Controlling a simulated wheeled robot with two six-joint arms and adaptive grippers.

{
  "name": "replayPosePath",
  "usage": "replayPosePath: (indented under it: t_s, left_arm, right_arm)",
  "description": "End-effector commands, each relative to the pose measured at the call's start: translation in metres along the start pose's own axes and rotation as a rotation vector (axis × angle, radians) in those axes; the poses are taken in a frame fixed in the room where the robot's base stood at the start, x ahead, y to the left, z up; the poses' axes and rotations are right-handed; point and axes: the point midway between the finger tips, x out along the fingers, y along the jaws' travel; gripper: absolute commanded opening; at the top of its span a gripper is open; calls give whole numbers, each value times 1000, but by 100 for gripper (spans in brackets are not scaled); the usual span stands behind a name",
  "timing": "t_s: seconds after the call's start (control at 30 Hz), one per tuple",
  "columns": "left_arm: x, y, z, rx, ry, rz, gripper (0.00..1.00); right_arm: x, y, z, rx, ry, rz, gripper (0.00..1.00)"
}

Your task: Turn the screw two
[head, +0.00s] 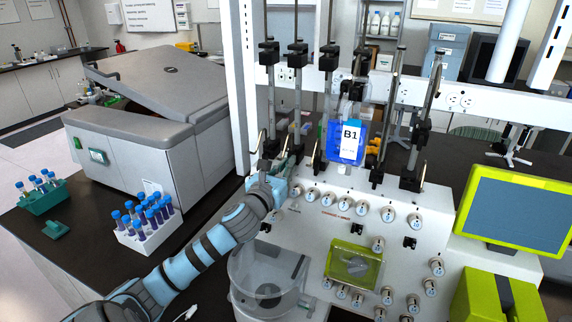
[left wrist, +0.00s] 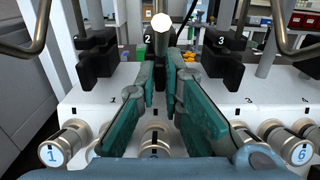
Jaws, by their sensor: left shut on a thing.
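Screw two is a bent metal rod with a white round end (left wrist: 161,22), in the upper middle of the left wrist view beside the black clamp marked 2. My left gripper (left wrist: 166,70) has its green fingers close around the lower part of this rod, shut on it. The fingers hide where the rod meets the clamp. In the head view my left gripper (head: 281,163) reaches the clamps at the left of the white cell processor (head: 328,190). Screw two is too small and covered to make out there. My right gripper is not in view.
Similar bent rods of clamps one (left wrist: 38,30) and three (left wrist: 281,30) stand close on both sides. Numbered knobs (left wrist: 63,146) line the panel below. A blue bag marked B1 (head: 347,142) hangs to the right. A white tube rack (head: 147,238) stands left of my arm.

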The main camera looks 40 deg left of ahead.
Motion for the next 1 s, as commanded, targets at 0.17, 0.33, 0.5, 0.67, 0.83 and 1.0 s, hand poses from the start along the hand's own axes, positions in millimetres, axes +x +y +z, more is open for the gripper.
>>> replayPosePath:
  t_s: [0.17,0.33,0.5,0.67,0.83,1.0]
  left_arm:
    - [0,0,0,25,-2,0,0]
    - [0,0,0,29,-2,0,0]
    - [0,0,0,28,-2,0,0]
    - [0,0,0,28,-2,0,17]
    - [0,0,0,27,-1,0,17]
    - [-11,0,-1,32,1,0,17]
  right_arm:
    - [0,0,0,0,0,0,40]
    - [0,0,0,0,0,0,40]
    - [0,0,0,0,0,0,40]
    - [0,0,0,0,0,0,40]
    - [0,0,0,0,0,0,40]
    - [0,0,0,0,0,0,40]
